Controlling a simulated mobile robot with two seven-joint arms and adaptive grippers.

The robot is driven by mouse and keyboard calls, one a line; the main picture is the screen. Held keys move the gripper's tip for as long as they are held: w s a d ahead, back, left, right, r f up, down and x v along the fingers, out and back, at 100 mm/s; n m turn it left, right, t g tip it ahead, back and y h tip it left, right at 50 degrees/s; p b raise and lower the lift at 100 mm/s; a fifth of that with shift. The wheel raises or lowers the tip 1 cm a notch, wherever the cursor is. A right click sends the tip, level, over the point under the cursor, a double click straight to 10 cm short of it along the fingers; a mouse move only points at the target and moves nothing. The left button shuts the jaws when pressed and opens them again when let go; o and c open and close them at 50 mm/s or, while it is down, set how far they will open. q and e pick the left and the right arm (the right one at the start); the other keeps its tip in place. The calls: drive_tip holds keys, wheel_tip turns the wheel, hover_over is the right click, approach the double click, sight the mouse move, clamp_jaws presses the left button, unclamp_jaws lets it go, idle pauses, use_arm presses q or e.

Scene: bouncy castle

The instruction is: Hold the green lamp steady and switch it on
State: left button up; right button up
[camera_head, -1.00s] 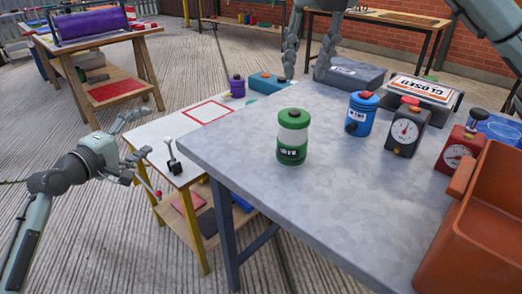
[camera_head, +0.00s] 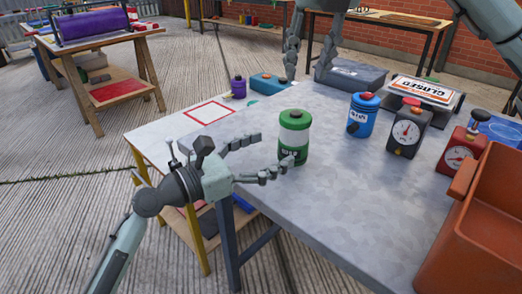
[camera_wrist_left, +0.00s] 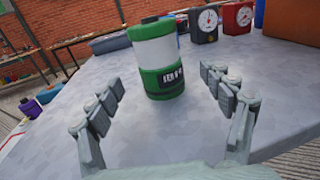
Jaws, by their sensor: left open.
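The green lamp (camera_head: 294,137) is a cylinder with a green cap, a pale middle and a green base with a dark label. It stands upright on the grey table, near its left edge. My left gripper (camera_head: 272,156) is open at the table's left edge, its fingers pointing at the lamp. In the left wrist view the lamp (camera_wrist_left: 156,58) stands ahead, between and beyond the spread fingers (camera_wrist_left: 162,88), not gripped. My right gripper (camera_head: 308,62) is at the far edge of the table, fingers apart and pointing down, with nothing seen between them.
A blue canister (camera_head: 362,114), a dark gauge box (camera_head: 406,132) and a red gauge box (camera_head: 461,150) stand right of the lamp. An orange bin (camera_head: 480,235) fills the front right corner. A low white table (camera_head: 165,133) adjoins on the left. The tabletop before the lamp is clear.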

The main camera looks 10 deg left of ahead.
sight(282, 144)
use_arm(q)
drive_tip(key=x, duration=0.6)
drive_tip(key=shift+w+d, duration=0.2)
drive_tip(key=shift+w, duration=0.05)
drive_tip(key=shift+c, duration=0.5)
drive_tip(key=c, duration=1.4)
drive_tip(key=shift+c, duration=0.4)
use_arm(e)
clamp_jaws()
